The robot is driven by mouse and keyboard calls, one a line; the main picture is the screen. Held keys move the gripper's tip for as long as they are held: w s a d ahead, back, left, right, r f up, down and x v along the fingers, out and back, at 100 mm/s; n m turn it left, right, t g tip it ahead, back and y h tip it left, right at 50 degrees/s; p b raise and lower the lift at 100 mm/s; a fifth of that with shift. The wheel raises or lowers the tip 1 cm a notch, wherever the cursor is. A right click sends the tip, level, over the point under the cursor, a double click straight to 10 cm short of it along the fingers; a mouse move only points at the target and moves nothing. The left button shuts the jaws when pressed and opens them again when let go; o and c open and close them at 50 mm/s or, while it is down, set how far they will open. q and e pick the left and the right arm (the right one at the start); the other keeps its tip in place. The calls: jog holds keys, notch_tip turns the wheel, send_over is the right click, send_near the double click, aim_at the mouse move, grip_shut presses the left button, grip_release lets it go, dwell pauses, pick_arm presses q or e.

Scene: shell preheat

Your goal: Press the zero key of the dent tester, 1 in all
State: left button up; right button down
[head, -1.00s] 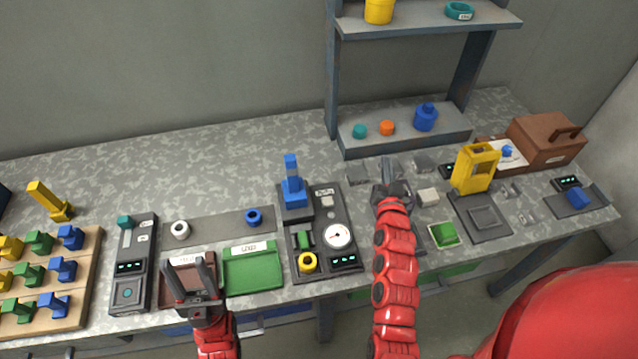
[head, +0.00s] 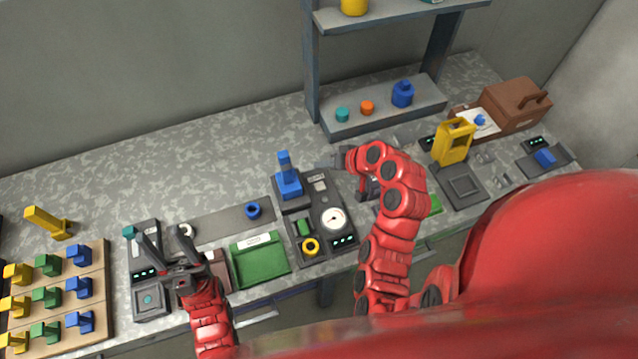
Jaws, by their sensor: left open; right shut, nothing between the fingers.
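The device I take for the dent tester (head: 318,207) is a dark panel with a round white dial (head: 333,218), a blue upright part (head: 288,182), a green block, a yellow ring (head: 310,247) and a lit display (head: 343,241). A pale square key (head: 320,186) sits near its top edge beside a small label too small to read; I take it for the zero key. My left gripper (head: 164,243) is open and empty over the dark device at left.
The dark device (head: 152,301) at left has a teal knob (head: 129,232) and a display. A green tray (head: 262,262) lies left of the tester. A pegboard (head: 100,300) holds several coloured pieces.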

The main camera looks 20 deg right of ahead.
jog(key=shift+f, duration=0.15)
jog(key=b, duration=0.4)
send_over(323, 189)
notch_tip(323, 189, down, 7)
jog(key=shift+f, duration=0.15)
jog(key=shift+w+f+b, duration=0.1)
jog(key=shift+f+b, duration=0.3)
jog(key=shift+f, duration=0.25)
dwell(1.3)
jog(key=shift+f+b, duration=0.35)
jog(key=shift+b, duration=0.15)
jog(key=shift+f+b, duration=0.45)
jog(key=shift+b, duration=0.05)
dwell(0.4)
jog(key=shift+r, duration=0.15)
jog(key=shift+r+p, duration=0.3)
jog(key=shift+r, duration=0.45)
